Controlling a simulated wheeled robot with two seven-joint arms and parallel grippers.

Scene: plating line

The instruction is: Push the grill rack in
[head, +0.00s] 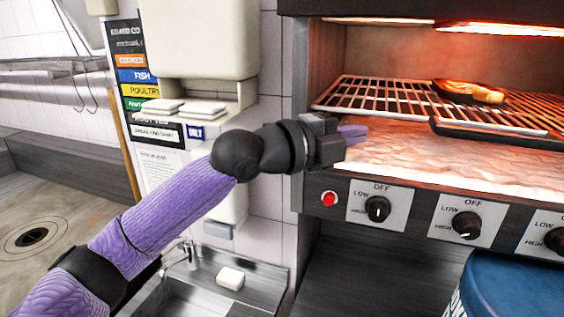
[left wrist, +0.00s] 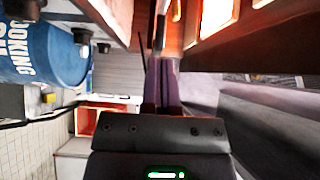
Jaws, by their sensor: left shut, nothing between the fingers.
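The grill rack (head: 362,98) is a pale wire grid inside the lit grill. It bears a small dark pan with food (head: 488,95) towards the back and a flat dark tray (head: 470,131) along its front right. My left gripper (head: 352,132) is shut and empty, in front of the grill's left end, just below the rack's front left edge in the picture. I cannot tell whether it touches the rack. Its purple fingers also show together in the left wrist view (left wrist: 163,85). My right gripper is not in view.
The grill's front panel has knobs (head: 377,209) and a red light (head: 329,199). A blue tub (head: 505,285) stands below right, also in the left wrist view (left wrist: 45,50). A wall dispenser (head: 200,40) and a sink (head: 200,285) are to the left.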

